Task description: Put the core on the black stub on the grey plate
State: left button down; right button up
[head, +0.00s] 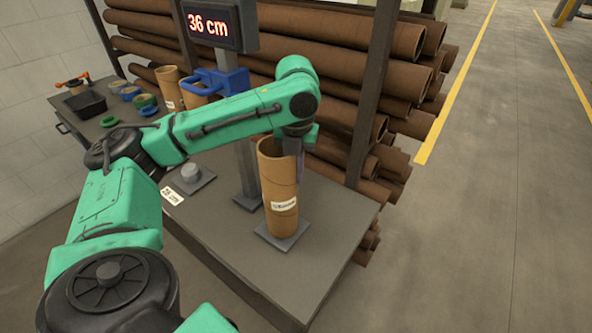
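A tall brown cardboard core (280,186) with a white label stands upright on a grey plate (284,240) near the right end of the table. No black stub shows there; the core's lower end hides the middle of the plate. My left gripper (300,168) points down at the core's top rim, on its right side. One finger shows against the tube wall; the other is hidden, so I cannot tell whether it is closed on the wall. A second plate with a light grey stub (190,173) is bare, left of the core. My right gripper is out of view.
A post with a "36 cm" display (212,24) and a blue clamp-like part (215,82) rises behind the core. Other cores (169,88), coloured rings (145,101) and a black tray (85,104) are at the table's far left. Racked brown tubes (345,85) stand close behind.

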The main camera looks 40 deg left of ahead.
pick_arm(q)
jog(key=c, duration=1.1)
grip_release()
jog(key=shift+o, duration=0.2)
notch_tip(320, 180, up, 12)
jog(key=p, duration=0.4)
jog(key=shift+f, duration=0.15)
jog(key=shift+r+p, duration=0.3)
jog(key=shift+r, duration=0.05)
jog(key=shift+f, duration=0.1)
